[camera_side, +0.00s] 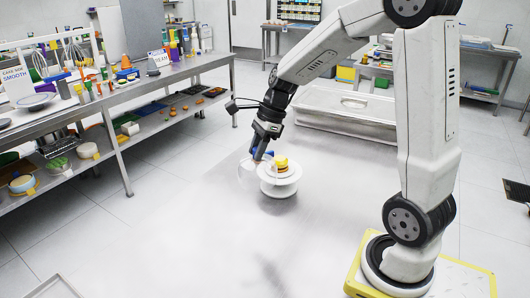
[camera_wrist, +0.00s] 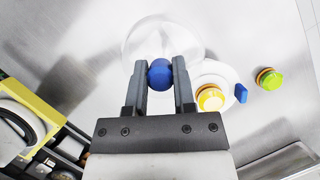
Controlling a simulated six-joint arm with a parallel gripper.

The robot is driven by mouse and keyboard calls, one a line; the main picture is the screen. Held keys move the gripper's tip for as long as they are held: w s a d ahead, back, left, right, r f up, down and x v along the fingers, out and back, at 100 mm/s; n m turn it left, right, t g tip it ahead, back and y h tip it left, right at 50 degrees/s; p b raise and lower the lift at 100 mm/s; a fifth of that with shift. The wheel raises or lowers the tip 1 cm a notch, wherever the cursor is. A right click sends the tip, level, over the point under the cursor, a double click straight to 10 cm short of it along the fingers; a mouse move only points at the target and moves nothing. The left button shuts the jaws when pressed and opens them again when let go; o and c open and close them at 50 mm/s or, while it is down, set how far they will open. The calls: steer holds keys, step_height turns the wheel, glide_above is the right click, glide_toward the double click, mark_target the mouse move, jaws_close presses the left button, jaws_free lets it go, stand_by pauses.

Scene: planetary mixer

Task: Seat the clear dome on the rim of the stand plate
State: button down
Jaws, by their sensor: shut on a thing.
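The clear dome (camera_wrist: 140,38) has a round blue knob (camera_wrist: 159,75), and my gripper (camera_wrist: 158,85) is shut on that knob. In the side view the dome (camera_side: 246,172) is a faint outline below my gripper (camera_side: 259,157), at the left of the white stand plate (camera_side: 278,188). In the wrist view the stand plate (camera_wrist: 212,72) lies to the right of the knob, and the dome is offset from its centre. A yellow-topped layered item (camera_side: 282,163) sits on the plate, and it also shows in the wrist view (camera_wrist: 210,98). The dome's lower edge is too faint to judge contact.
A green-topped layered item (camera_wrist: 270,78) and a small blue piece (camera_wrist: 241,93) lie right of the yellow-topped item in the wrist view. A long metal tray (camera_side: 345,120) stands behind.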

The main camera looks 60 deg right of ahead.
steer(key=d+r+m+h, duration=0.1)
steer(key=d+r+m, duration=0.3)
steer(key=d, duration=1)
steer(key=shift+w+r+t, duration=0.4)
steer(key=shift+w+r, duration=0.05)
steer(key=shift+r, duration=0.15)
steer(key=shift+f, duration=0.1)
steer(key=shift+a+f, duration=0.1)
steer(key=shift+f, duration=2.3)
steer(key=shift+f, duration=2.75)
steer(key=shift+c, duration=1.8)
jaws_free()
